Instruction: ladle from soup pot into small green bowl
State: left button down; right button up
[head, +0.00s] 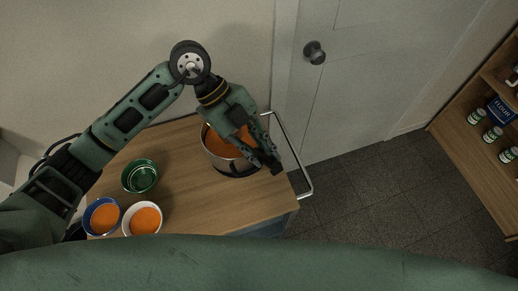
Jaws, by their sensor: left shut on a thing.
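The soup pot (212,155) is a metal pot of orange soup at the right end of a wooden-topped cart. The small green bowl (140,176) stands left of the pot and looks empty inside. My left gripper (270,162) reaches over the pot from above, its fingers at the pot's right side. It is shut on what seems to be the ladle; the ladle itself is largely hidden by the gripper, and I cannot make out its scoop. My right gripper is out of view.
On the wooden cart top (190,195), a blue bowl (90,226) and a white bowl (145,231), both holding orange soup, stand at the front left. A metal rail (291,160) runs along the cart's right end. A door and a shelf with jars are farther right.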

aim_at(274, 165)
pick_arm(q)
jog(key=shift+s+d+r+p, duration=0.1)
jog(key=shift+s+r+p, duration=0.05)
jog(key=shift+r+p, duration=0.75)
jog(key=shift+s+d+r+p, duration=0.15)
jog(key=shift+r+p, duration=0.55)
jog(key=shift+r, duration=0.35)
jog(key=shift+s+d+r+p, duration=0.1)
jog(key=shift+s+r+p, duration=0.05)
jog(key=shift+r+p, duration=0.75)
jog(key=shift+s+d+f, duration=0.1)
jog(key=shift+s+f, duration=0.1)
jog(key=shift+f, duration=0.1)
jog(key=shift+s+d+f+t+y, duration=0.55)
jog(key=shift+s+f+t+y, duration=0.15)
jog(key=shift+t, duration=0.1)
jog(key=shift+s+d+f+t+y+b, duration=0.3)
jog(key=shift+s+f+t+b, duration=0.1)
jog(key=shift+t+b, duration=0.1)
jog(key=shift+s+d+f+m+t+y, duration=0.15)
jog(key=shift+s+d+m+t+y, duration=0.2)
jog(key=shift+t+y, duration=0.35)
